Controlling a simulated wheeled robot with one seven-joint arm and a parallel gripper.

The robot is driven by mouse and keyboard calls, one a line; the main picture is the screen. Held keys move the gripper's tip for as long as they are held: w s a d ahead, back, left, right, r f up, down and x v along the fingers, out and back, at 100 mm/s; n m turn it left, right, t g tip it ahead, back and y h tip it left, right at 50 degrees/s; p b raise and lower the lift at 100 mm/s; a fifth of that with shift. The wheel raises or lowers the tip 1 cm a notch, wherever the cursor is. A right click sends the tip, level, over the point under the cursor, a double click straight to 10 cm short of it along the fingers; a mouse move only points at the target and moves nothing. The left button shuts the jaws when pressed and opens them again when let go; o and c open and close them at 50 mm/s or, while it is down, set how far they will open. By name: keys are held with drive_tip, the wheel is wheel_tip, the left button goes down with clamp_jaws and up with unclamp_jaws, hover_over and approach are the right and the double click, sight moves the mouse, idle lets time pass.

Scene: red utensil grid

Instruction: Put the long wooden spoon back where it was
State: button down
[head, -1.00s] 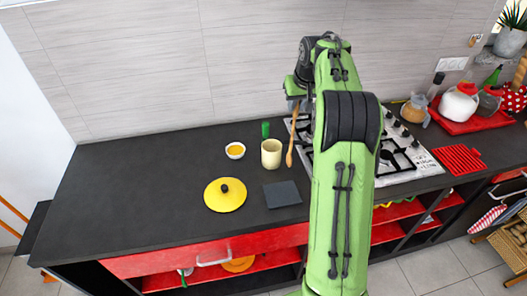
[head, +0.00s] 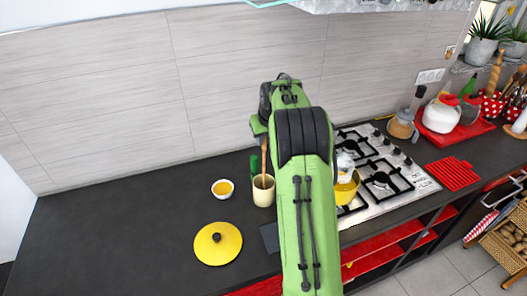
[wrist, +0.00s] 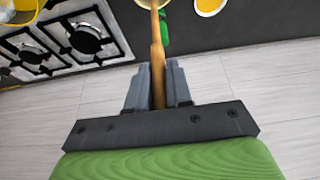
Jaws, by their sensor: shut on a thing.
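My gripper (wrist: 158,88) is shut on the long wooden spoon (wrist: 157,58), whose shaft runs straight out between the two grey fingers. In the head view my arm hides the gripper, but the spoon (head: 264,160) shows left of it, roughly upright. Its lower end meets the mouth of a cream cup (head: 263,193) on the dark counter; I cannot tell how deep it goes in. In the wrist view the spoon's far end reaches the top edge near the cup, whose rim is partly cut off.
A green bottle (head: 254,164) stands close behind the cup. A small bowl with yellow contents (head: 222,189) and a yellow lid (head: 217,243) lie left. The gas hob (head: 412,196), with a yellow pot (head: 346,189), is right. A red grid (head: 452,173) lies beyond it.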

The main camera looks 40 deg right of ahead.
wheel_tip(320, 180, down, 2)
drive_tip(key=shift+w+f, duration=0.1)
drive_tip(key=shift+f, duration=0.1)
drive_tip(key=c, duration=1.5)
unclamp_jaws()
drive_tip(key=shift+f, duration=0.15)
drive_tip(key=o, duration=0.5)
drive_tip(key=shift+r, duration=0.35)
drive_tip(key=v, duration=1.2)
drive_tip(key=shift+a, duration=0.1)
